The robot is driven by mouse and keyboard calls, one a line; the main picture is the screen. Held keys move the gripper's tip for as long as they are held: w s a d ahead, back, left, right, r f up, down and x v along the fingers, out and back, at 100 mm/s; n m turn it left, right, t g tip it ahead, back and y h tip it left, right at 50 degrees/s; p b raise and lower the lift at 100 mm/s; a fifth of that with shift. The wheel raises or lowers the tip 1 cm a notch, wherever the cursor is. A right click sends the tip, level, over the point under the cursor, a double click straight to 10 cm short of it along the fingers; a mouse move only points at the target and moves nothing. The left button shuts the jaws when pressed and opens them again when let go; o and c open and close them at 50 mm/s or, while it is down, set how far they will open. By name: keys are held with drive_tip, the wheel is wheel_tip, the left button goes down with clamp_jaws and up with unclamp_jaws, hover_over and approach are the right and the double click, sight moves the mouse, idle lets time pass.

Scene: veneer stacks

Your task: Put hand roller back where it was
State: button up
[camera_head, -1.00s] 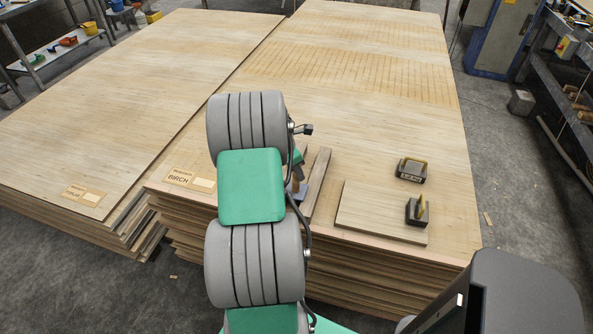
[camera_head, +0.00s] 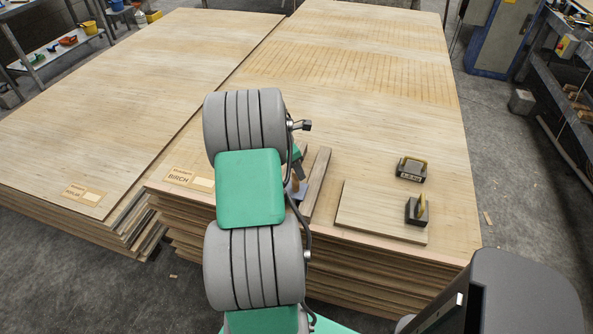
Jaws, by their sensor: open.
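No hand roller can be made out for certain. A small tool with an orange-brown part and a blue-grey part (camera_head: 301,191) shows partly from behind my arm, at the front of the birch stack (camera_head: 370,130); most of it is hidden, so I cannot tell whether it is the roller. My arm reaches over the front edge of this stack.
A long wooden strip (camera_head: 318,182) lies right of the tool. A thin board (camera_head: 370,213) lies at the front right, with a dark block (camera_head: 417,210) on it and another weight block (camera_head: 411,169) behind. A BIRCH label (camera_head: 178,176) lies left. The poplar stack (camera_head: 130,90) is clear.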

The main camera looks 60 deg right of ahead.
drive_tip(key=v, duration=1.1)
drive_tip(key=w+a+r+m+t, duration=0.2)
drive_tip(key=w+a, duration=0.4)
drive_tip(key=a, duration=0.4)
drive_tip(key=w+a+r+m+t, duration=0.1)
drive_tip(key=w+a+r+m, duration=0.1)
drive_tip(key=w+a, duration=0.55)
drive_tip(key=s+a+m+t+y, duration=0.1)
drive_tip(key=s+a+m, duration=0.2)
drive_tip(key=a, duration=1.1)
drive_tip(key=s+a+m+t+y, duration=0.1)
drive_tip(key=s+a+m, duration=0.2)
drive_tip(key=a, duration=1.2)
drive_tip(key=shift+f+m+y, duration=0.3)
drive_tip(key=shift+f+y, duration=0.05)
drive_tip(key=shift+y, duration=0.05)
drive_tip(key=shift+s, duration=0.1)
